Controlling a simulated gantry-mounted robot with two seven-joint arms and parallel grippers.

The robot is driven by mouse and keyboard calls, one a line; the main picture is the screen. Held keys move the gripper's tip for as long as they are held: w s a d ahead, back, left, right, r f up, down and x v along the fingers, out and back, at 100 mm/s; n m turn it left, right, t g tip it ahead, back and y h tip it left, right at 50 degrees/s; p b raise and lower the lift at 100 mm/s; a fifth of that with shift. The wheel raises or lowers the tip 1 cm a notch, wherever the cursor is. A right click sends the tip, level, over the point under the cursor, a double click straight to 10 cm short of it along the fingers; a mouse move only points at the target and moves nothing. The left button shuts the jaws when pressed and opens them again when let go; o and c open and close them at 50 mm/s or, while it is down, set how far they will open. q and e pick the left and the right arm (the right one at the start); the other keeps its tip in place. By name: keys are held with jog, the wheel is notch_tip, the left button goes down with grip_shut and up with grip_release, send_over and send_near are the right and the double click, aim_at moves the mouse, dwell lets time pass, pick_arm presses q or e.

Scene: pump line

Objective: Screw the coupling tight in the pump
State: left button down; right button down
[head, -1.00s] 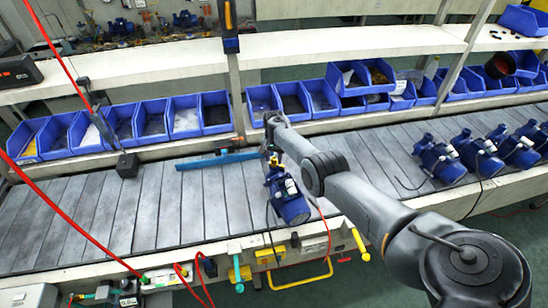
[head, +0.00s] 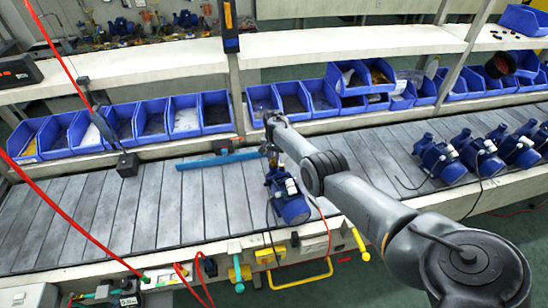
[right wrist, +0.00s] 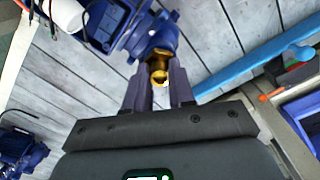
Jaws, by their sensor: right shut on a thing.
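A blue pump (head: 292,208) lies on the slatted conveyor at the middle of the head view, below my right gripper (head: 272,153). In the right wrist view, the pump body (right wrist: 108,22) is at the top left, with a white cylinder on it. The brass coupling (right wrist: 158,72) is between the two fingers of my right gripper (right wrist: 158,84), at the pump's blue port. The gripper is shut on the coupling. How deep the coupling's thread sits in the port is hidden. My left gripper is in neither view.
A blue bar (head: 218,159) lies on the conveyor left of the pump. Several other blue pumps (head: 438,160) stand to the right. Blue bins (head: 202,115) line the back. Red hoses hang at the left. The conveyor's left part (head: 100,215) is clear.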

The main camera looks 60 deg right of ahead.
jog(key=shift+f+m, duration=0.15)
jog(key=shift+m, duration=0.85)
jog(key=shift+m+b, duration=0.35)
jog(key=shift+m, duration=0.35)
jog(key=shift+m+b, duration=0.55)
jog(key=shift+m, duration=1.15)
jog(key=shift+f+m+b, duration=0.1)
jog(key=shift+m+b, duration=0.7)
jog(key=shift+m, duration=0.7)
